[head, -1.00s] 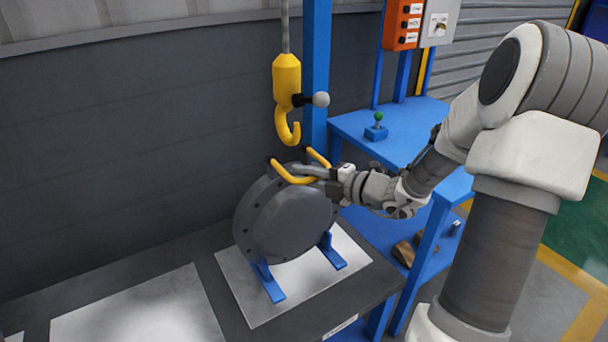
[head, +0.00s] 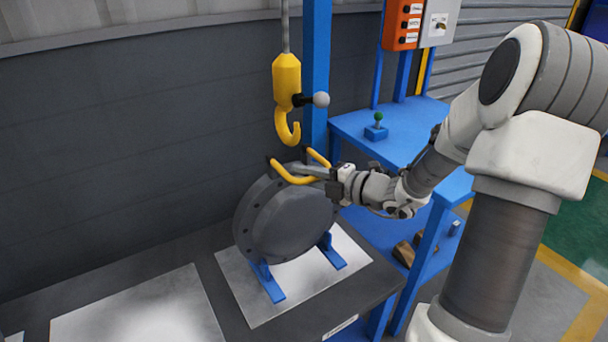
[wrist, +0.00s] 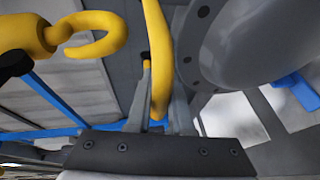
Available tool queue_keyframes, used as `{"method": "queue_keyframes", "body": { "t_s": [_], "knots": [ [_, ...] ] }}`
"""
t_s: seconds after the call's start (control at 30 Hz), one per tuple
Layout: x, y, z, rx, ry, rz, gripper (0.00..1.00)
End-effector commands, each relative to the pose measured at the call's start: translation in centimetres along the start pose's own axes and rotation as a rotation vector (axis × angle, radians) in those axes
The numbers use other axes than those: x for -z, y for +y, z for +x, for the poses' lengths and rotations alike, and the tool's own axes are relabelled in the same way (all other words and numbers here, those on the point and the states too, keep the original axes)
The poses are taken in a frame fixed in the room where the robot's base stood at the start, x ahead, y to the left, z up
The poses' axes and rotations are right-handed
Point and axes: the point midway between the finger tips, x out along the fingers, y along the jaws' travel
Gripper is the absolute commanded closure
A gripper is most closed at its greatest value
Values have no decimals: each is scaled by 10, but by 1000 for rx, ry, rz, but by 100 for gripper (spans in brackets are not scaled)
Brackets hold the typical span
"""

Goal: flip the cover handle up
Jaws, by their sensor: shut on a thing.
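The grey flanged shell with its round cover (head: 290,225) stands on edge on blue feet on the bench. A yellow bar handle (head: 288,178) is at its top and also shows in the wrist view (wrist: 157,50). It lies tilted over the cover's upper edge. My gripper (head: 312,171) comes from the right at the top of the shell. In the wrist view its two fingers (wrist: 160,100) are on either side of the yellow bar, shut on it. The exact finger contact is partly hidden.
A yellow crane hook (head: 287,100) hangs just above the handle, close to my gripper; it shows at upper left in the wrist view (wrist: 60,35). A blue post (head: 316,70) stands behind. A blue table (head: 350,122) with a green-knobbed box is to the right.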

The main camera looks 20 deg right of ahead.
Motion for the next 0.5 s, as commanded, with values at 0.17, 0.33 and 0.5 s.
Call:
{"method": "queue_keyframes", "body": {
  "t_s": [0.17, 0.33, 0.5],
  "knots": [
    [0, 1, 0, 3, 0, 2, 100],
    [1, 6, -1, 20, 1, 9, 100],
    [2, 13, -2, 58, 2, 25, 100]
  ]
}}
